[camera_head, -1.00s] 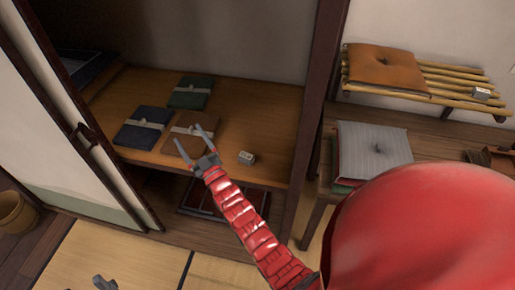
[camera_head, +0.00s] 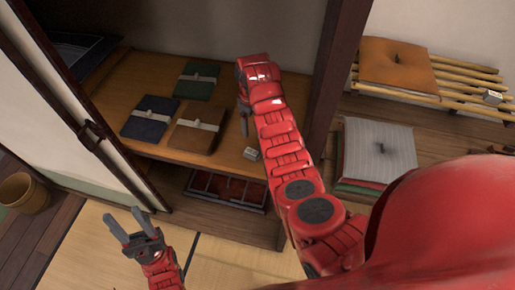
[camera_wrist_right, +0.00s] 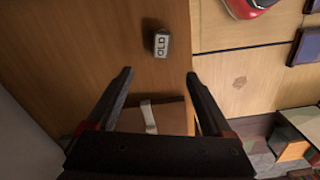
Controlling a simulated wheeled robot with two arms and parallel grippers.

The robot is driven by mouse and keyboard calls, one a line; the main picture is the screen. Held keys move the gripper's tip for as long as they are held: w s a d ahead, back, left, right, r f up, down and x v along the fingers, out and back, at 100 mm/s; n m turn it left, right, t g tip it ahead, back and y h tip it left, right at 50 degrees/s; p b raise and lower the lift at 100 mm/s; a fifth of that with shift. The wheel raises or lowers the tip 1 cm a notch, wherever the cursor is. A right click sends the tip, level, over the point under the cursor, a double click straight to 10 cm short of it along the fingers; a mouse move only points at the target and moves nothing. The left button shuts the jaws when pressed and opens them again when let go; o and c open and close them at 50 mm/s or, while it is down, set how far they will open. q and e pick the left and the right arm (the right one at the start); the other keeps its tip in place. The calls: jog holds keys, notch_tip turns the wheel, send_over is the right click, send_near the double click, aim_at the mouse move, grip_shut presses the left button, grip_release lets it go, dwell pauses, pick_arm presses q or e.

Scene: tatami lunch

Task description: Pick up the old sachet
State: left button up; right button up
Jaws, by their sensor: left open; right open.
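A small pale block (camera_head: 251,153) lettered OLD lies on the wooden cupboard shelf (camera_head: 225,130), near its front edge. The right wrist view shows its lettered face (camera_wrist_right: 161,44). My right gripper (camera_head: 243,118) is open and points down over the shelf, behind the block in the head view. In the wrist view its fingertips (camera_wrist_right: 160,73) are spread and empty, with the block just beyond them, apart. My left gripper (camera_head: 126,214) is open and empty, low over the tatami.
Folded bundles with pale bands lie left on the shelf: green (camera_head: 197,83), blue (camera_head: 150,118), brown (camera_head: 197,130). A cupboard post (camera_head: 325,110) stands right of the shelf. Another small block (camera_head: 492,97) sits on the bamboo rack beside an orange cushion (camera_head: 397,63).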

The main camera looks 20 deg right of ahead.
jog(key=b, duration=0.8)
send_over(252, 152)
notch_tip(252, 152, down, 9)
jog(key=shift+r, duration=0.15)
jog(key=shift+d+f, duration=0.1)
jog(key=shift+f, duration=0.75)
jog(key=shift+f+p, duration=0.5)
jog(key=shift+p, duration=0.2)
jog(key=shift+s+f, duration=0.15)
jog(key=shift+f, duration=0.2)
jog(key=shift+f+p, duration=0.6)
jog(key=shift+p, duration=0.2)
jog(key=shift+w+f+p, duration=0.25)
jog(key=shift+f+p, duration=0.15)
jog(key=shift+f, duration=1.55)
